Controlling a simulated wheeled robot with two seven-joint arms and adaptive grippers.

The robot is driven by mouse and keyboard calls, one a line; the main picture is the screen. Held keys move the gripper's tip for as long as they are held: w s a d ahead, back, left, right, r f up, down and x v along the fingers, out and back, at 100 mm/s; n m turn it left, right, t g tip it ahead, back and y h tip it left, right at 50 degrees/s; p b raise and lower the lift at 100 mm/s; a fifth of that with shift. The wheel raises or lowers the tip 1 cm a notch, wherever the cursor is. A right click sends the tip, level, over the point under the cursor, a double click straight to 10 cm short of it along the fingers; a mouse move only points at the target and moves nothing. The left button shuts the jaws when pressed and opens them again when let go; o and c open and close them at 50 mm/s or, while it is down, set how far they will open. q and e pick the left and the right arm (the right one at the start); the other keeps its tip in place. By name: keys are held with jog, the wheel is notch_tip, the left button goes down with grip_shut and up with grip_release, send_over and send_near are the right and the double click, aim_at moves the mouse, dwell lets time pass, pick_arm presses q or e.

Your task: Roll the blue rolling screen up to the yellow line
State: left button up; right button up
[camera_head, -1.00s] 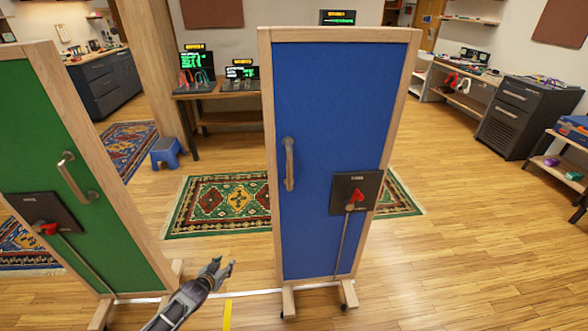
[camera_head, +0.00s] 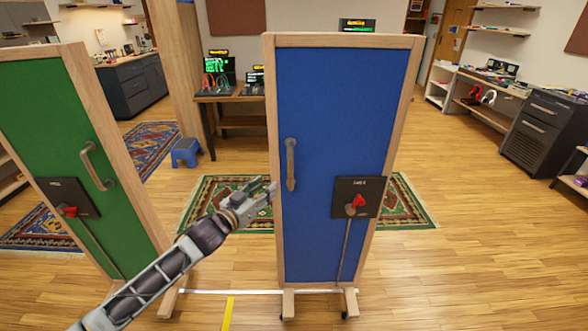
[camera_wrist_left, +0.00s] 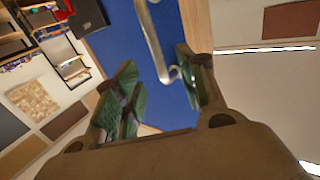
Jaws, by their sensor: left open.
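The blue rolling screen (camera_head: 330,120) stands upright in a wooden frame on casters, in the middle of the head view. It has a vertical metal handle (camera_head: 290,163) on its left side and a black plate (camera_head: 369,191) with a red lever on its right. My left gripper (camera_head: 262,190) is open, just left of the handle in the head view. In the left wrist view, the handle (camera_wrist_left: 152,38) reaches down between the open fingers (camera_wrist_left: 160,88); contact cannot be told. The yellow line (camera_head: 228,313) lies on the floor left of the screen's base. My right gripper is out of view.
A green rolling screen (camera_head: 72,130) stands to the left. A white line (camera_head: 225,291) crosses the floor between the screens. A patterned rug (camera_head: 222,195) lies behind the blue screen, and a blue stool (camera_head: 185,150) stands behind. Floor to the right (camera_head: 470,260) is clear.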

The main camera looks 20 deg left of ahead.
aim_at(289, 167)
pick_arm(q)
jog(key=shift+s+d+r, duration=0.2)
jog(key=shift+d+r, duration=0.1)
jog(key=shift+r, duration=0.3)
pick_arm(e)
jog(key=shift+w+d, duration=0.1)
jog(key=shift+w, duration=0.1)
pick_arm(q)
jog(key=shift+w+d, duration=0.1)
jog(key=shift+w, duration=0.05)
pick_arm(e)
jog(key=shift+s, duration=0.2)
pick_arm(q)
jog(key=shift+x, duration=6.75)
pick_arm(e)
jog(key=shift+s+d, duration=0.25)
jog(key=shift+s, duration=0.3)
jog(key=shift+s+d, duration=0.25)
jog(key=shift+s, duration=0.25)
pick_arm(q)
jog(key=shift+d+r, duration=0.1)
jog(key=shift+r, duration=0.05)
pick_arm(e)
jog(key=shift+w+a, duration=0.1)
